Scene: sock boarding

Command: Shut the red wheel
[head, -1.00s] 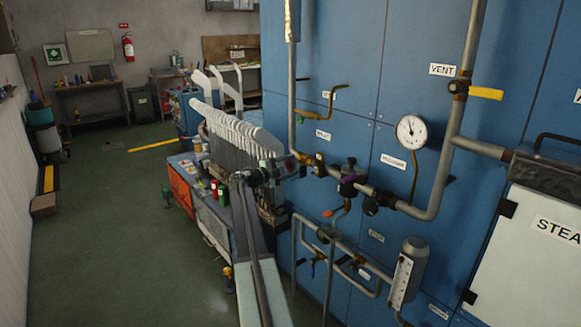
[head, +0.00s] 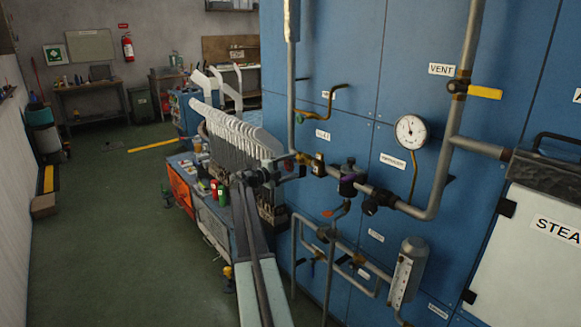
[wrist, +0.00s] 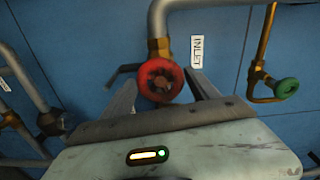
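The red wheel (wrist: 160,79) is a round handwheel on a brass valve at the lower end of a grey pipe, beside the INLET label (wrist: 196,51). In the wrist view my gripper (wrist: 161,88) is open, with one dark finger on the left of the wheel and one on the right. Gaps show between the fingers and the rim. In the head view my gripper (head: 283,170) is at the inlet piping, and the red wheel is not clearly seen there.
A green wheel (wrist: 286,88) sits on a thin brass pipe to the right. A pressure gauge (head: 410,131), a yellow vent lever (head: 485,92) and lower pipes (head: 330,240) stand on the blue panel. A cluttered machine (head: 205,205) is left of my arm.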

